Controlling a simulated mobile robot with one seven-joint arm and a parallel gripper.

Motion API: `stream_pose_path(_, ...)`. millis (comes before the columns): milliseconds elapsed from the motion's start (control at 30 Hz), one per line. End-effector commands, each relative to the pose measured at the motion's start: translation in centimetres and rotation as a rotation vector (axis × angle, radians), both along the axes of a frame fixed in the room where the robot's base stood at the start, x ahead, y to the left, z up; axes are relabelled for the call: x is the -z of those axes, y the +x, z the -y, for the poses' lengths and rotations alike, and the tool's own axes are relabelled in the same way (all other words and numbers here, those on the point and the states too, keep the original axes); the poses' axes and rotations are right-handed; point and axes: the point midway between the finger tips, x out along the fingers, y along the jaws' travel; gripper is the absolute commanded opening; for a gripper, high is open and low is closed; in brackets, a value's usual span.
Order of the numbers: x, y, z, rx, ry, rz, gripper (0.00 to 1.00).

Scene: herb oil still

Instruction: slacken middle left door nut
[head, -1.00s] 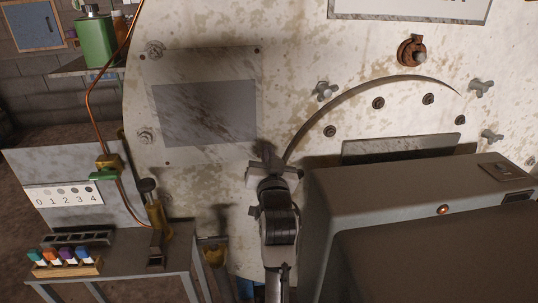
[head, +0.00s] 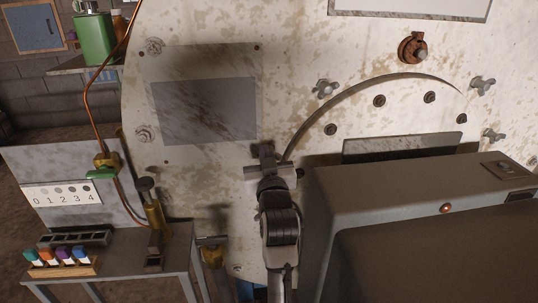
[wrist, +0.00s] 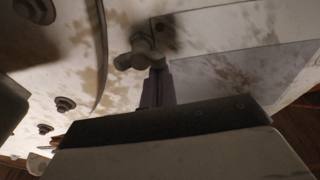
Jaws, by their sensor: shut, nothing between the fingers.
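The pale, stained still front carries a round door whose curved edge (head: 330,103) shows. Winged nuts sit around it: one at upper left (head: 325,88), one at upper right (head: 482,84) and one at right (head: 493,135). My gripper (head: 265,152) is at the door's left edge, its fingers shut and empty. In the wrist view a grey winged nut (wrist: 139,54) sits just outside the door's edge, at the tip of my shut fingers (wrist: 158,86). I cannot tell whether they touch. In the head view my gripper hides this nut.
A large grey box-shaped body fills the lower right, close to my arm. A side table with a brass fitting (head: 154,215), colored bottles (head: 65,257) and a 0–4 card (head: 62,194) stands at left. A rusty fitting (head: 411,48) projects above the door.

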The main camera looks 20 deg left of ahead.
Motion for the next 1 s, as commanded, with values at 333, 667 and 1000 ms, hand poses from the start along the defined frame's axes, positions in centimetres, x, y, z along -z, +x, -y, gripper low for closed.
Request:
stream_pose_path(333,0.5,-0.1,-0.2,0.001,-0.154,0.065,0.0)
stream_pose_path(667,0.9,-0.2,-0.4,0.001,-0.305,0.128,0.0)
stream_pose_path(1000,1.3,-0.2,-0.6,0.001,-0.463,0.194,0.0)
